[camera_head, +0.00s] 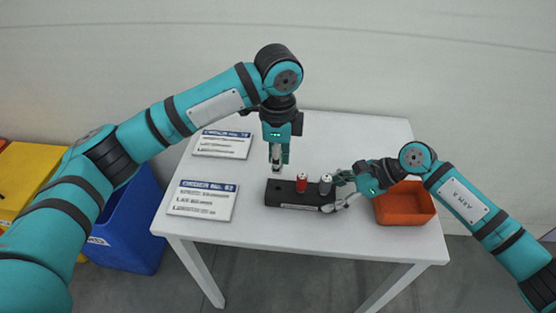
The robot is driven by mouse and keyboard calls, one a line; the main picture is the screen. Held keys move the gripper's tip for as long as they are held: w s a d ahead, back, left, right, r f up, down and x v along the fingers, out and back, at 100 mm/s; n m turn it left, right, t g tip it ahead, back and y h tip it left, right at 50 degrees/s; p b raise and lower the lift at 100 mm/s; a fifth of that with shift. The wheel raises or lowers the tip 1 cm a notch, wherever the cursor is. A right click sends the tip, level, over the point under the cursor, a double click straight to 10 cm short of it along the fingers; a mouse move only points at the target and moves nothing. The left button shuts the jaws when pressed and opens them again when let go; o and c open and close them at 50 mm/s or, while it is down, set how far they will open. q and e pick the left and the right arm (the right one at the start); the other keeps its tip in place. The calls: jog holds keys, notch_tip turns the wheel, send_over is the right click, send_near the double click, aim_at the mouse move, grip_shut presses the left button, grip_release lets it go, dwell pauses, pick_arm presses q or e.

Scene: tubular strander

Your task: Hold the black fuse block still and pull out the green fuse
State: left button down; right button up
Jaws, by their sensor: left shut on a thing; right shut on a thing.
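The black fuse block (285,195) lies on the white table near its middle. A red fuse (302,181) and a dark grey fuse (325,182) stand upright in it; no green fuse shows in the block. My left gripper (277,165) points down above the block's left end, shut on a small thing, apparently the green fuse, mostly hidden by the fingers. Its pale lower end seems clear of the block. My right gripper (342,193) comes in from the right and is shut on the block's right end, beside the grey fuse.
An orange-red bin (407,220) stands on the table (345,245) to the right, close to my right arm. Two order cards, an upper one (222,144) and a lower one (203,200), lie at the left. A blue bin (125,235) and a yellow one (22,175) stand on the floor.

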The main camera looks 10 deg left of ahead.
jog(key=o, duration=1.4)
jog(key=shift+r, duration=0.1)
pick_arm(q)
jog(key=shift+r+p, duration=2.65)
pick_arm(e)
notch_tip(320, 180, up, 11)
jog(key=shift+f, duration=0.1)
pick_arm(q)
jog(key=shift+d, duration=0.1)
pick_arm(e)
jog(key=shift+d, duration=0.1)
